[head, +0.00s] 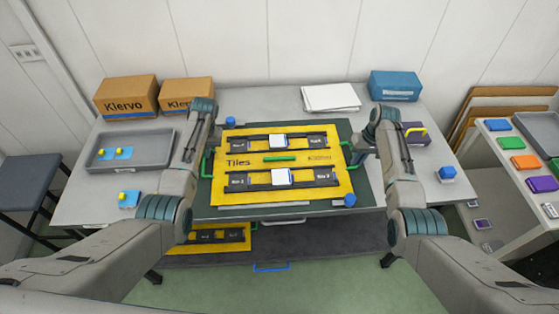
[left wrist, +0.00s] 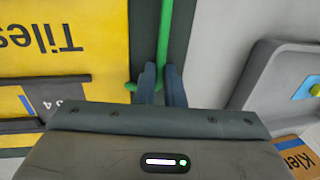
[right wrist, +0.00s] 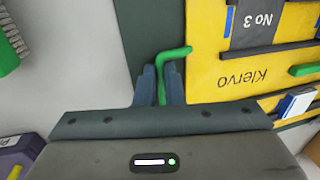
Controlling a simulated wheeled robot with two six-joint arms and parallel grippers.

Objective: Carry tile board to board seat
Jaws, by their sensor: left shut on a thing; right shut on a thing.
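The yellow tile board (head: 240,193) bears the word "Tiles", dark rails, two white blocks and a green bar. It is over a dark green mat (head: 370,199) on the table. My left gripper (head: 208,152) is shut on the green handle at the board's left side; the handle also shows in the left wrist view (left wrist: 165,40). My right gripper (head: 357,152) is shut on the green handle at the right side, seen in the right wrist view (right wrist: 176,54). I cannot tell whether the board touches the mat. No board seat is clearly identifiable.
A grey tray (head: 100,164) with blue pieces lies left; cardboard boxes (head: 126,97) stand behind it. White sheets (head: 331,97) and a blue box (head: 395,86) are at the back. Another yellow board (head: 236,244) is on a lower shelf. A side table (head: 510,180) stands right.

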